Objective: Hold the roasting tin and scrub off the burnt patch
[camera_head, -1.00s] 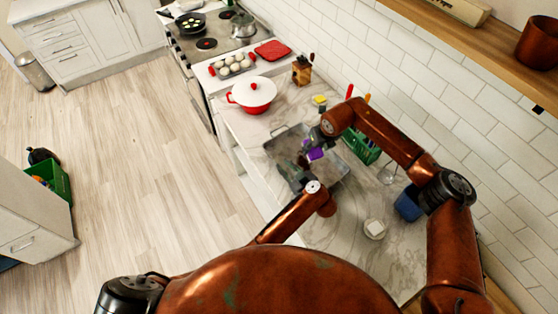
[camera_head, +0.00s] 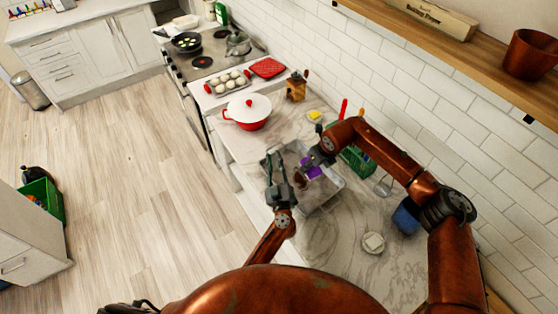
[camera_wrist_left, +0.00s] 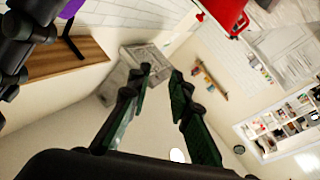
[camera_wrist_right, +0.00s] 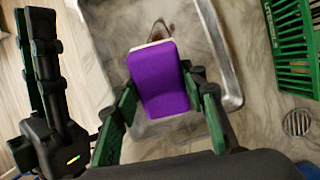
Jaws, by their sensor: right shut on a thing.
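The grey metal roasting tin (camera_head: 325,199) sits on the marble counter, partly hidden by my arms in the head view. In the right wrist view the tin (camera_wrist_right: 228,60) shows a dark brown burnt patch (camera_wrist_right: 159,30) just beyond the sponge. My right gripper (camera_wrist_right: 160,85) is shut on the purple sponge (camera_wrist_right: 165,80), over the tin; whether the sponge touches it I cannot tell. My left gripper (camera_head: 275,165) is at the tin's left side with fingers pointing up. In the left wrist view this gripper (camera_wrist_left: 160,70) is open and empty.
A green basket (camera_head: 358,162) and a blue container (camera_head: 406,216) stand right of the tin by the tiled wall. A red-and-white pot (camera_head: 248,112) stands beyond it. A small white item (camera_head: 373,243) lies on clear counter in front.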

